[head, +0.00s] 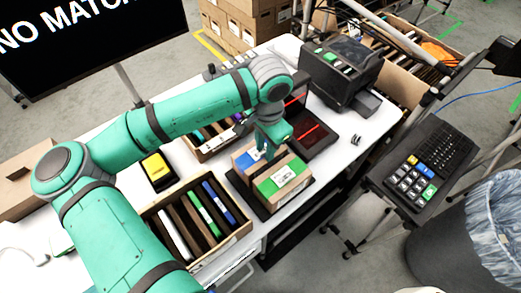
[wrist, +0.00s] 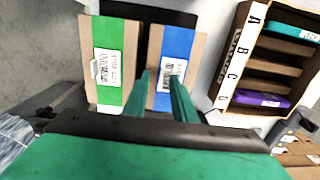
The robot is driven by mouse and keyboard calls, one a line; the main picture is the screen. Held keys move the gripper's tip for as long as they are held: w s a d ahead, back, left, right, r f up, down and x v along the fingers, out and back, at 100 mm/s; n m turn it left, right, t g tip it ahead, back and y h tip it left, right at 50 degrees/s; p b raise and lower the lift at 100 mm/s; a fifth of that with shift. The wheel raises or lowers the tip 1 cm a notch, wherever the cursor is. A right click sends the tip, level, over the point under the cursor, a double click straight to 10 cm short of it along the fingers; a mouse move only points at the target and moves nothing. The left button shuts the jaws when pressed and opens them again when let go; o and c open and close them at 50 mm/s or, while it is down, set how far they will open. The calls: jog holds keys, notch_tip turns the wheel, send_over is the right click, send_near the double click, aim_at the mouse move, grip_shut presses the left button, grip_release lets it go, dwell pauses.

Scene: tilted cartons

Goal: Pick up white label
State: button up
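My gripper (head: 268,152) is low over two brown cartons on the table. In the wrist view my two teal fingers (wrist: 161,76) are apart, with part of the blue-striped carton (wrist: 181,44) showing between and beyond them. I cannot tell whether they touch it. A white printed label (wrist: 172,75) is on its blue stripe, partly behind one finger. The green-striped carton (wrist: 110,42) beside it bears another white label (wrist: 106,67). A plain white slim item (head: 173,236) stands in the front divided carton tray (head: 243,232).
The front tray also holds green (head: 205,213) and blue (head: 218,201) items. A lettered tray (wrist: 226,60) holds teal and purple items. A yellow-topped box (head: 156,170), a red-lit black device (head: 308,135) and a black printer (head: 340,72) stand around. A bin (head: 470,230) is at right.

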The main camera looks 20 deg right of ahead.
jog(key=shift+w, duration=0.1)
grip_shut()
jog(key=shift+r, duration=0.4)
notch_tip(320, 180, up, 2)
jog(key=shift+r, duration=0.25)
jog(key=s+r, duration=1.4)
jog(key=r, duration=0.1)
jog(key=shift+a+r, duration=0.35)
jog(key=shift+r, duration=0.05)
